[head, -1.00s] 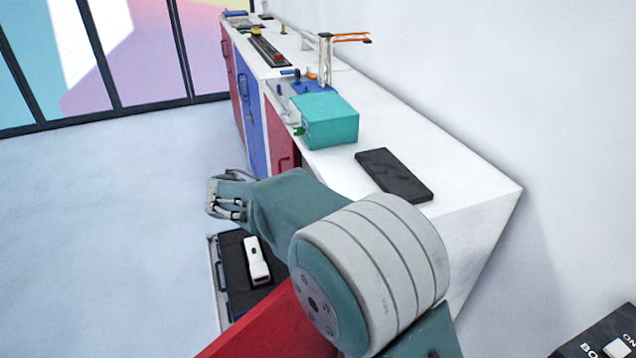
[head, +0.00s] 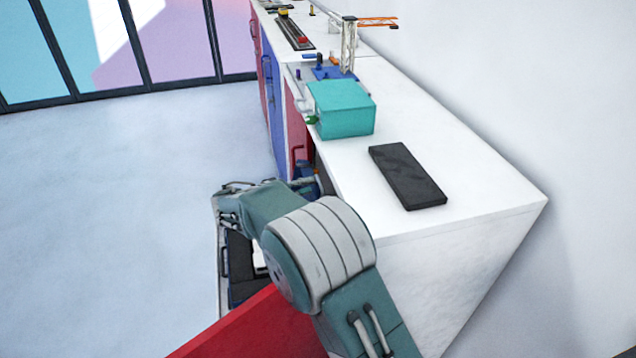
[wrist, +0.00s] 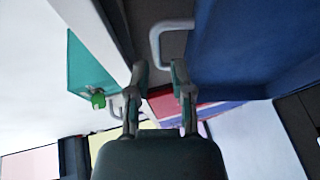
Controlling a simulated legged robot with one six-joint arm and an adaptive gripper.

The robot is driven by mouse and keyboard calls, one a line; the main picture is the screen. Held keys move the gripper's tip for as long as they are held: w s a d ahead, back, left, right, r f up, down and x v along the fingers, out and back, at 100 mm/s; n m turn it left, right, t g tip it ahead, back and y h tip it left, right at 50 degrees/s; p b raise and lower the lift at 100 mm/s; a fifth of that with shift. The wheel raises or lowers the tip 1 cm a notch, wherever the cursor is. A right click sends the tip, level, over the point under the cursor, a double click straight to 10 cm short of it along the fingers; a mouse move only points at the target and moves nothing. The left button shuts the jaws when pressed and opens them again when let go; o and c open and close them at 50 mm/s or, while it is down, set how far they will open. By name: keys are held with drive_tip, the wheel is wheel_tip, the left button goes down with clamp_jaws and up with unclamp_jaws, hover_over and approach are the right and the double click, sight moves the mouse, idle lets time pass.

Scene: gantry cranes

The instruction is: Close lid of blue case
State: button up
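The blue case (head: 239,290) is at the lower left in the head view, low beside the counter. Its dark interior and a little of a white item show, and my arm hides much of it. In the wrist view a large blue panel (wrist: 245,45), which looks like the case's lid, fills the upper right. A grey handle (wrist: 158,45) is beside it, just ahead of my fingertips. My gripper (wrist: 160,78) is open, its two fingers apart with nothing between them.
A red panel (head: 250,325) stands in front of the case. The white counter (head: 480,200) holds a teal box (head: 345,115), a black slab (head: 408,178) and a small crane model (head: 349,45). Open floor (head: 110,210) lies to the left.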

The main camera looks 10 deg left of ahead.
sight(319, 181)
drive_tip(key=x, duration=0.4)
drive_tip(key=shift+s+d+r, duration=0.1)
drive_tip(key=shift+d, duration=0.05)
drive_tip(key=c, duration=0.4)
